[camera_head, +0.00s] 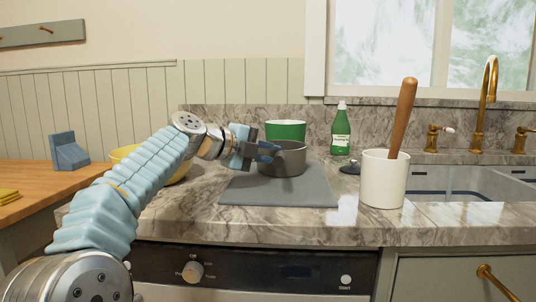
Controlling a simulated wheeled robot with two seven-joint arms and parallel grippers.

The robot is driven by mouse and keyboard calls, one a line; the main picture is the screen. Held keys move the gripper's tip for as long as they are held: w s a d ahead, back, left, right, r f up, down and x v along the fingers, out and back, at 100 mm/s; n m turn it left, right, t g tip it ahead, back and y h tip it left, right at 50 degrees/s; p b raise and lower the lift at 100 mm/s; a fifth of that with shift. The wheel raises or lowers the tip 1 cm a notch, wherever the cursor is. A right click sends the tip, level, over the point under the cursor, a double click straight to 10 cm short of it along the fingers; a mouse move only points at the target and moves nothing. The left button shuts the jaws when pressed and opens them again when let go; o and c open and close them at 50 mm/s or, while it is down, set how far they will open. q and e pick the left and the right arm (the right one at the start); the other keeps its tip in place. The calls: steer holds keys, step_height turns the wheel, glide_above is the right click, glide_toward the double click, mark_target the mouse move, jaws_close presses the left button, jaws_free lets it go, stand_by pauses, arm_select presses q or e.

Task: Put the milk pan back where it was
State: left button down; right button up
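The grey milk pan (288,162) stands upright on a grey mat (300,192) on the marble counter. My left gripper (267,151) reaches in from the left. Its fingers are at the pan's left side, near the rim, and overlap it in the picture. No pan handle shows; the gripper may hide it. I cannot tell whether the fingers are closed on the pan. My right gripper is out of view.
A green pot (286,130) stands behind the pan, and a yellow bowl (130,152) is partly behind my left arm. A green bottle (340,132), a small dark object (350,168) and a white crock (383,180) with a wooden handle are to the right, before the sink (455,182).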

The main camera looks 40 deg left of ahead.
arm_select(q)
steer(key=c, duration=1)
jaws_free()
steer(key=shift+f, duration=0.1)
steer(key=shift+r+p, duration=0.25)
steer(key=shift+p, duration=0.05)
steer(key=b+v, duration=0.2)
steer(key=v, duration=1)
steer(key=shift+f, duration=0.15)
